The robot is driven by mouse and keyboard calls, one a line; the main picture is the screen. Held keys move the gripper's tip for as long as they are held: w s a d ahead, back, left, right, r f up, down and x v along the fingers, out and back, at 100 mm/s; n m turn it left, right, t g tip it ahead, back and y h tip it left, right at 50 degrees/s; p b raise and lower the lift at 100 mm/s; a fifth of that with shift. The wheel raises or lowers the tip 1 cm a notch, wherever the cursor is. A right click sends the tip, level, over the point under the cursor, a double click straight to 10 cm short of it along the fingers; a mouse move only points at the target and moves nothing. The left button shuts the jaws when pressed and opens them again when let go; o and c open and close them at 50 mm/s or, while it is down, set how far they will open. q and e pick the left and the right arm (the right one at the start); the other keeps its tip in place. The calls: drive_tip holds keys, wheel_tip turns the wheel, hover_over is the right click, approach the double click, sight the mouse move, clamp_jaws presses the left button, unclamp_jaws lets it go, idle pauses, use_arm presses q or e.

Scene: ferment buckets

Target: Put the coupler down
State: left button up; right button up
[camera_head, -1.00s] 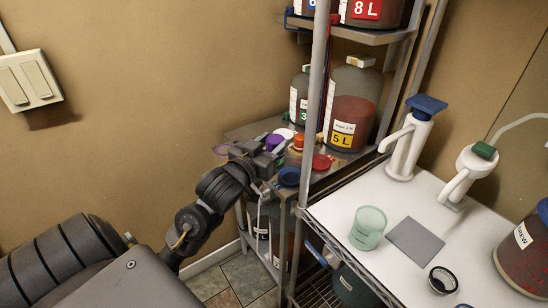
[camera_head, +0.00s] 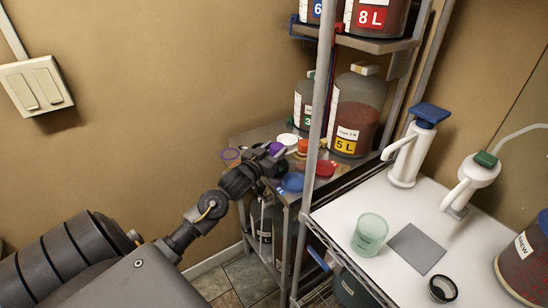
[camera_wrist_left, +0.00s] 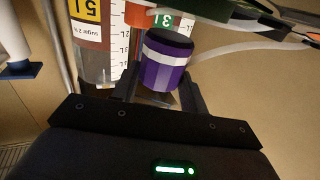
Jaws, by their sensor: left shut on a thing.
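The coupler is a purple cylinder with a dark end and a pale stripe. In the left wrist view the coupler (camera_wrist_left: 166,68) sits between the two dark fingers of my left gripper (camera_wrist_left: 163,82), which is shut on it. In the head view my left gripper (camera_head: 272,156) is low over the metal shelf, and a bit of the purple coupler (camera_head: 277,148) shows at its tip. I cannot tell whether the coupler touches the shelf. My right gripper is out of view.
The metal shelf (camera_head: 246,136) holds a white lid (camera_head: 287,139), an orange cap (camera_head: 303,146), a red lid (camera_head: 326,168), a blue lid (camera_head: 292,182) and a purple ring (camera_head: 229,154). The 5 L bottle (camera_head: 352,115) stands behind. A rack post (camera_head: 320,95) rises at the front.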

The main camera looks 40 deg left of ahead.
use_arm(q)
wheel_tip(320, 180, down, 2)
drive_tip(key=shift+f+p, duration=0.2)
drive_tip(key=shift+p, duration=0.15)
drive_tip(key=shift+f, duration=0.3)
drive_tip(key=shift+f, duration=0.1)
drive_tip(key=o, duration=1.1)
drive_tip(key=shift+c, duration=0.2)
drive_tip(key=s+d+b, duration=0.1)
drive_tip(key=s+b, duration=0.1)
drive_tip(key=s, duration=1)
drive_tip(key=shift+d, duration=0.15)
